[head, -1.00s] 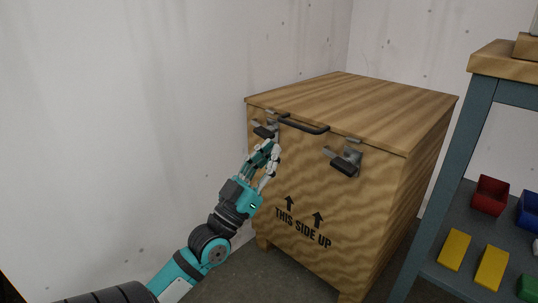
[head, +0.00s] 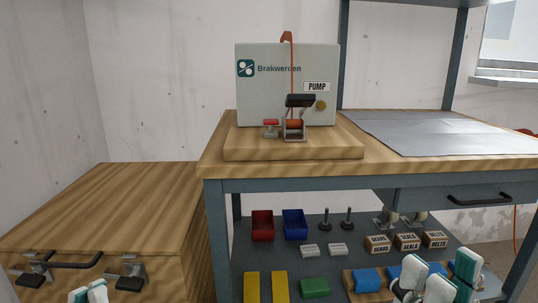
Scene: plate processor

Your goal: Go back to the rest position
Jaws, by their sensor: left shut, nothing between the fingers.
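My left gripper (head: 89,293) shows only its fingertips at the bottom left edge, in front of the wooden crate (head: 125,195). Its tips are close together with nothing between them. My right gripper (head: 438,275) is at the bottom right, in front of the lower shelf of the bench. No held object can be made out there. The rest of both arms is out of view.
The crate has a dark handle (head: 75,262) and latches on its front. A workbench (head: 400,168) stands right of it, bearing a pump box (head: 287,95) on a wooden base. Its lower shelf holds bins, yellow blocks (head: 252,287) and small labelled boxes (head: 407,241).

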